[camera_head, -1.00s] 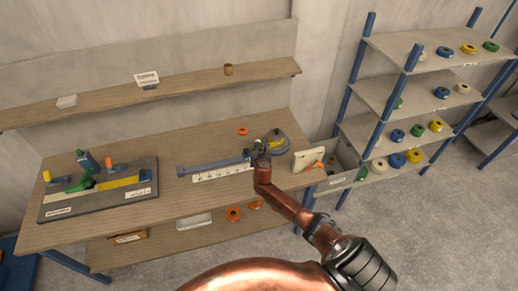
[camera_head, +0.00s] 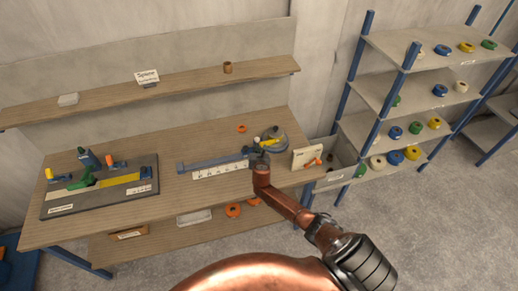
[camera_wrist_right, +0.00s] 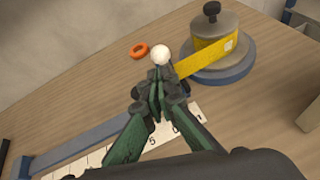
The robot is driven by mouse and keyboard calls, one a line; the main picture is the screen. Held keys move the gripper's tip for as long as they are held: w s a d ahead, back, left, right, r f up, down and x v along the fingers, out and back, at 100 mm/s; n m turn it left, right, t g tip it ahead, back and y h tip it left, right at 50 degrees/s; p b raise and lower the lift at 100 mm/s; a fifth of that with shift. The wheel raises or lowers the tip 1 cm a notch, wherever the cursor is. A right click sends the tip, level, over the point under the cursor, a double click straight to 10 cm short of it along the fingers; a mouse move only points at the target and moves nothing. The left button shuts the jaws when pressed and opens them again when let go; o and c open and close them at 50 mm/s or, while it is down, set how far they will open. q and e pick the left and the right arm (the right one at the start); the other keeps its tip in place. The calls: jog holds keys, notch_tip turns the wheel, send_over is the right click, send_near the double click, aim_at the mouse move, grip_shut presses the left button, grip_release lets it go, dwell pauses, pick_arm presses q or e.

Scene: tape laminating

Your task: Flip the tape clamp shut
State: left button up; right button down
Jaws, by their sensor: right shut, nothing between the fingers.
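In the right wrist view, a white ball knob (camera_wrist_right: 160,53) stands just beyond the tips of my right gripper (camera_wrist_right: 160,88), whose green fingers are closed together and empty. I cannot tell whether the fingertips touch it. The clamp part below the knob is mostly hidden by the fingers. A yellow tape strip (camera_wrist_right: 198,59) runs from the round grey dispenser (camera_wrist_right: 200,22) toward the knob. In the head view, my right gripper (camera_head: 261,160) is at the right end of the ruler bar (camera_head: 212,163), in front of the dispenser (camera_head: 273,145). My left gripper is not in view.
An orange ring (camera_wrist_right: 139,50) lies on the table behind the bar. A board (camera_head: 98,190) with colored-handled clamps lies at the left. A beige card (camera_head: 305,157) stands right of the dispenser, near a grey bin (camera_head: 332,178). The table between board and bar is clear.

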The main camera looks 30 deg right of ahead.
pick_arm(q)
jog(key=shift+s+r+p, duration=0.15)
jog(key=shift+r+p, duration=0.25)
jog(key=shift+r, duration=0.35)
pick_arm(e)
jog(key=s+a+r, duration=0.4)
jog(key=s+r, duration=0.2)
jog(key=r, duration=0.1)
jog(key=shift+s, duration=0.3)
jog(key=shift+r, duration=0.1)
